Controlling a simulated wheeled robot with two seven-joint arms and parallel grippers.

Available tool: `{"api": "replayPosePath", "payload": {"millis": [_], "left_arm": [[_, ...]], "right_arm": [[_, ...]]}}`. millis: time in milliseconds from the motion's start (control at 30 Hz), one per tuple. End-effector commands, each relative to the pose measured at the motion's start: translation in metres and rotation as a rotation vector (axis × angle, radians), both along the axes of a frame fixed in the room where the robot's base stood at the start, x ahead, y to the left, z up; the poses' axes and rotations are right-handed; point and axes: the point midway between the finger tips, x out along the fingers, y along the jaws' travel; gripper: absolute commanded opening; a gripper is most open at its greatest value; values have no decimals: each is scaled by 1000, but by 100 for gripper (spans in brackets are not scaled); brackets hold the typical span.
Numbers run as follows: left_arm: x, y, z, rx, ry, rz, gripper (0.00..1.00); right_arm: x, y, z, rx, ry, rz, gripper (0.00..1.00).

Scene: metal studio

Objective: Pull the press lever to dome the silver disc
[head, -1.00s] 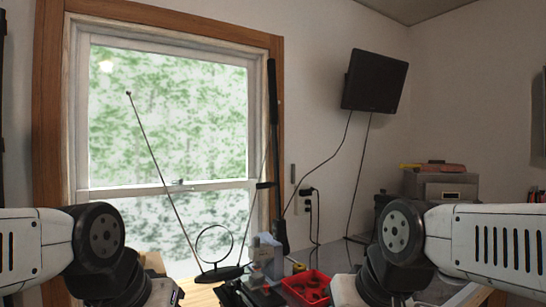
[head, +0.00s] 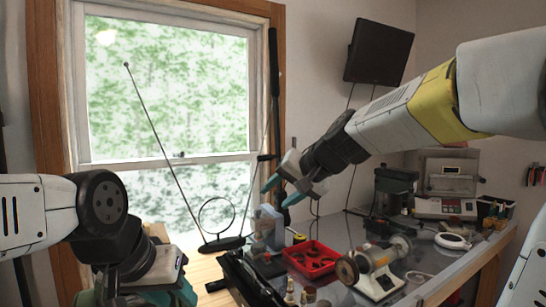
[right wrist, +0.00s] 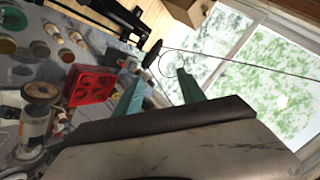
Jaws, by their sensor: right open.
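A grey upright block-like tool (head: 268,228), which may be the press, stands on the bench left of the red tray. I cannot make out its lever or a silver disc. My right gripper (head: 281,191) is raised above and slightly right of that tool, with its teal fingers apart and nothing between them. The fingers also show apart in the right wrist view (right wrist: 158,97), in front of the bench's window side. My left gripper (head: 140,297) is low at the bottom left; its fingertips are cut off by the picture edge.
A red tray (head: 325,256) with shaped pockets sits mid-bench. A small grinder-like machine (head: 378,276) and small bottles stand at the front. A wire-and-ring stand (head: 222,243) is near the window. A grey machine (head: 446,208) stands at the back right.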

Motion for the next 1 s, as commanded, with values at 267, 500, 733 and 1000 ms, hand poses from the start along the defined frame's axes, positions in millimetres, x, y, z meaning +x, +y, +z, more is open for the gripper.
{"api": "replayPosePath", "payload": {"millis": [267, 500, 733, 1000], "left_arm": [[0, 0, 0, 0, 0, 0, 36], [0, 0, 0, 0, 0, 0, 36], [0, 0, 0, 0, 0, 0, 36], [0, 0, 0, 0, 0, 0, 36]], "right_arm": [[152, 21, 44, 376, -38, -162, 47], [259, 2, 52, 675, -35, -335, 47], [300, -14, 48, 805, -23, -420, 47], [333, 3, 40, 813, -22, -424, 47]]}}
